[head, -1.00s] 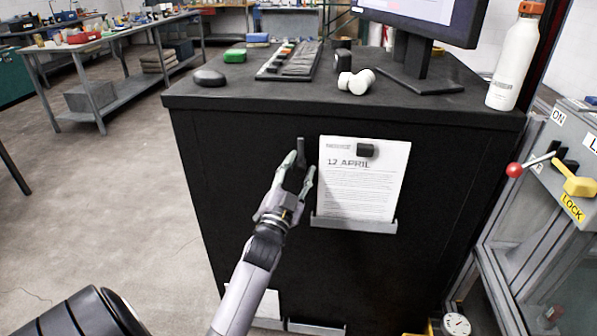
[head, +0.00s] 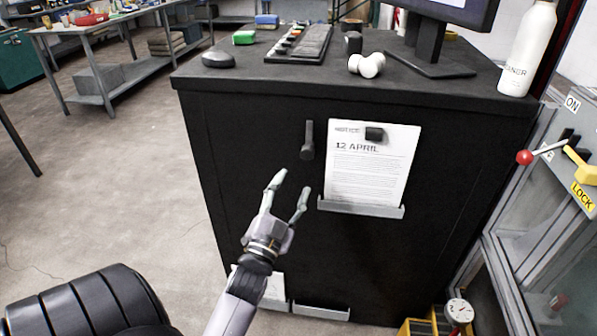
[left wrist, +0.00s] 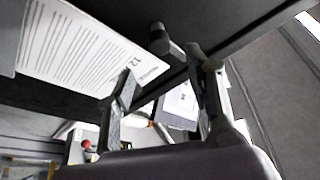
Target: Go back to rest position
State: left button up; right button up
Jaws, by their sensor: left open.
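My left gripper (head: 290,190) is open and empty in front of the black cabinet (head: 240,220) in the head view. Its fingers point up, below a dark peg-like handle (head: 308,140) on the cabinet's front, and do not touch it. In the left wrist view the open fingers (left wrist: 165,95) show with the handle (left wrist: 160,38) beyond them, apart from them. My right gripper is in neither view.
A paper sheet (head: 372,165) marked 12 APRIL hangs right of the handle. A lever panel (head: 560,150) stands at right. Floor is free at left.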

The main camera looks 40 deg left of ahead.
pick_arm(q)
jog(key=shift+v, duration=0.8)
